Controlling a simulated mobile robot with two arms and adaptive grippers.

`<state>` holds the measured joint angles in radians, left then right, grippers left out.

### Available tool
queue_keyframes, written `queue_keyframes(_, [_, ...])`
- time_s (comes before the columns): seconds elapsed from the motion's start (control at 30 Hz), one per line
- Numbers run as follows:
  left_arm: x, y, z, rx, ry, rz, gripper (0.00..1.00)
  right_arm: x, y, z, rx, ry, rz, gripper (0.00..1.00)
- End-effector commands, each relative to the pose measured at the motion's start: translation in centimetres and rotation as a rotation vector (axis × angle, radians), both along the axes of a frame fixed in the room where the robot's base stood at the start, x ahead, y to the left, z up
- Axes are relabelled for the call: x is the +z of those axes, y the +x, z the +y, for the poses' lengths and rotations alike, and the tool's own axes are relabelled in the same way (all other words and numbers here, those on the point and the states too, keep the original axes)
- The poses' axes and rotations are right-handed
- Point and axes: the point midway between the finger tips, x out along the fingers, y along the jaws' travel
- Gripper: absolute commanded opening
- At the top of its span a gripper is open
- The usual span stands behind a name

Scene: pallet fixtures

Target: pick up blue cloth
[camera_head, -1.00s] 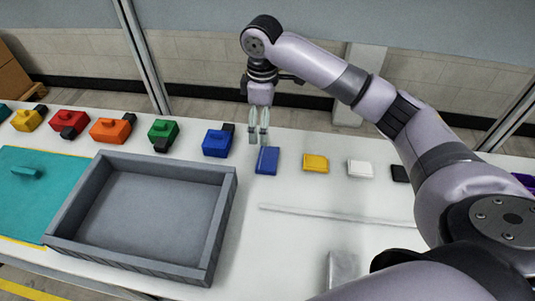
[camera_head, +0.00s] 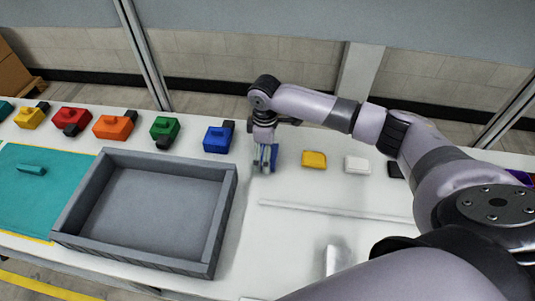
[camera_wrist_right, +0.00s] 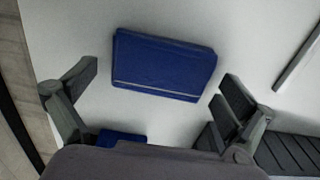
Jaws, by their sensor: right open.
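The blue cloth (camera_wrist_right: 163,65) is a flat, folded rectangle on the white table. In the right wrist view it shows whole, ahead of and between the spread fingers, with white table visible on both sides of it. My right gripper (camera_head: 265,163) is open and points down over the cloth. In the head view the gripper covers most of the cloth, and only some blue (camera_head: 264,153) shows between and beside the fingers. I cannot tell how far the fingertips are above the table. My left gripper is not in view.
A blue block with a black part (camera_head: 217,138) stands close left of my right gripper. A yellow folded piece (camera_head: 314,159) and a white one (camera_head: 357,164) lie to the right. A large grey tray (camera_head: 228,205) is at the front left. A thin pale strip (camera_head: 330,209) lies in front.

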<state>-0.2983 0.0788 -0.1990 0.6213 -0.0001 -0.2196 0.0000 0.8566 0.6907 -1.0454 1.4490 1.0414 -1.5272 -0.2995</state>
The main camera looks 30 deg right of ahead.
Motion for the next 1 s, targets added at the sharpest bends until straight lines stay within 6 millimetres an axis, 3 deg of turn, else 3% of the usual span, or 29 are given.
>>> queue_keyframes(0.2, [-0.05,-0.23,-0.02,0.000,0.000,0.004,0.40,-0.07,-0.01,0.04,0.001,0.000,0.000,0.99])
queue_keyframes(0.9, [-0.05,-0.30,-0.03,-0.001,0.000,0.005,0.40,-0.01,-0.01,0.06,0.001,0.000,0.000,0.53])
queue_keyframes(1.0, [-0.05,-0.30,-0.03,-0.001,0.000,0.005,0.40,-0.01,-0.01,0.06,0.001,0.000,0.000,0.53])
